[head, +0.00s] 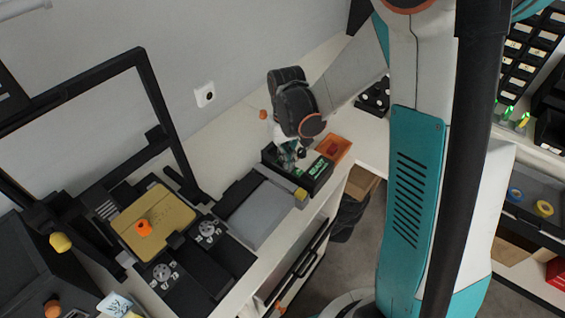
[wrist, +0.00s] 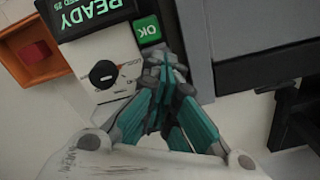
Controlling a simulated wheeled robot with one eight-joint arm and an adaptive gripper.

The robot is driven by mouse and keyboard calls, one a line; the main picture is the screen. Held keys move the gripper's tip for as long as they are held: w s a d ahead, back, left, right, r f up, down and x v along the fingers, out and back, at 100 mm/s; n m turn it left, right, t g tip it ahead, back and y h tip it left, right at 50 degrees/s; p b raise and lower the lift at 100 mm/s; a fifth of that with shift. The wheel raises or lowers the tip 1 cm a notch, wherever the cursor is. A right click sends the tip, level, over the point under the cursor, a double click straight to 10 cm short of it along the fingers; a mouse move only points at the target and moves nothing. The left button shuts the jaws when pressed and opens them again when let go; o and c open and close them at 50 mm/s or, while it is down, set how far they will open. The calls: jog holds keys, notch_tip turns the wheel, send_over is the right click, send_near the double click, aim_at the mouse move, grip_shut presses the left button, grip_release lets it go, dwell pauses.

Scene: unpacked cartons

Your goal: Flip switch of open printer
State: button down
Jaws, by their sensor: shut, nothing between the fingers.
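The open printer has a black frame (head: 150,85) standing up over a gold build plate (head: 155,222) at the left of the head view. A control panel with a green READY screen (wrist: 92,12) sits at its right end; it also shows in the head view (head: 318,168). Beside it is an orange housing (wrist: 18,72) with a red block, possibly the switch (wrist: 33,52), inside; the housing shows in the head view (head: 333,148). My gripper (wrist: 165,62) is shut and empty, its teal fingers close to the green OK button (wrist: 147,29). Contact cannot be told.
A black dial (wrist: 102,74) is left of my fingers on the pale panel. A grey flat cover (head: 262,215) lies between plate and panel. A wall socket (head: 205,95) is behind.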

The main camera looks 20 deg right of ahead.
jog(key=shift+r, duration=0.1)
jog(key=shift+r+p, duration=2.25)
jog(key=shift+r, duration=1.1)
jog(key=s+r+t+b, duration=0.3)
jog(key=s+b, duration=0.1)
jog(key=s, duration=0.4)
jog(key=s+r+t+b, duration=0.4)
jog(key=s, duration=0.4)
jog(key=shift+s+r+m+b, duration=0.2)
jog(key=shift+r+m+b, duration=0.05)
jog(key=shift+m+b, duration=0.15)
jog(key=shift+r, duration=0.1)
